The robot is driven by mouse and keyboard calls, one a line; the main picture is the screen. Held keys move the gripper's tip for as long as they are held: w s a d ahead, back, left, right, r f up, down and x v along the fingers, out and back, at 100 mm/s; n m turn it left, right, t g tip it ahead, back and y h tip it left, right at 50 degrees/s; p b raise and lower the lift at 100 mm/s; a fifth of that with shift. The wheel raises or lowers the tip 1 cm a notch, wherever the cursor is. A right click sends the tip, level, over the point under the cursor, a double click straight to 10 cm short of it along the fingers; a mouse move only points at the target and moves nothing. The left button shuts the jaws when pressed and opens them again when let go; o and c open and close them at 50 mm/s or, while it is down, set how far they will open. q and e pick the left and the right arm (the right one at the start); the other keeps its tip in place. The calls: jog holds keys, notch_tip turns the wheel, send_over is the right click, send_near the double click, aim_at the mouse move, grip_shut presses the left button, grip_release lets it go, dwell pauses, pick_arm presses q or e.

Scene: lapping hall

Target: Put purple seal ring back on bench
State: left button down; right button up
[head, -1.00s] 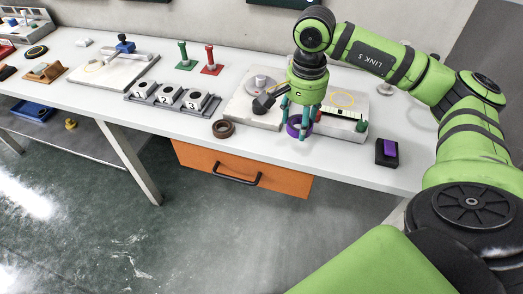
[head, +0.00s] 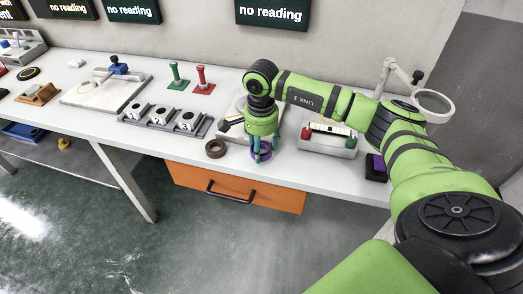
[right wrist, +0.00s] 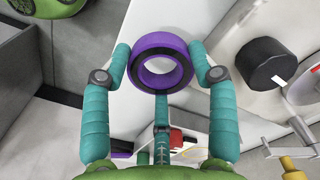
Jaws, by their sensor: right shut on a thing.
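The purple seal ring (head: 267,153) is at the front part of the white bench (head: 95,113), just right of a brown ring (head: 215,156). My right gripper (head: 260,155) points down and is shut on the purple ring. In the right wrist view the purple ring (right wrist: 158,42) sits between the two teal fingertips, with its hole facing the camera. I cannot tell whether the ring touches the bench top or hangs slightly above it. My left gripper is not in view.
A grey block with a level (head: 328,142) stands right of the gripper. A numbered block rack (head: 160,124) is left of the brown ring. A black-and-purple block (head: 376,168) and a magnifier (head: 434,104) are farther right. An orange drawer (head: 270,198) hangs below.

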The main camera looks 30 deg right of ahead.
notch_tip(320, 180, down, 3)
jog(key=shift+p, duration=0.3)
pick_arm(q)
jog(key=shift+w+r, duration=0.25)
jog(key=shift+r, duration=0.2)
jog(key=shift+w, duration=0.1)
pick_arm(e)
jog(key=shift+f, duration=0.2)
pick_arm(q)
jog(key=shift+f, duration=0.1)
pick_arm(e)
jog(key=o, duration=1.3)
jog(key=shift+r, duration=0.1)
jog(key=shift+r, duration=0.15)
pick_arm(q)
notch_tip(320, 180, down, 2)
jog(key=b, duration=0.2)
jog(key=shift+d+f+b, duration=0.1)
jog(key=shift+b, duration=0.2)
pick_arm(e)
notch_tip(320, 180, up, 12)
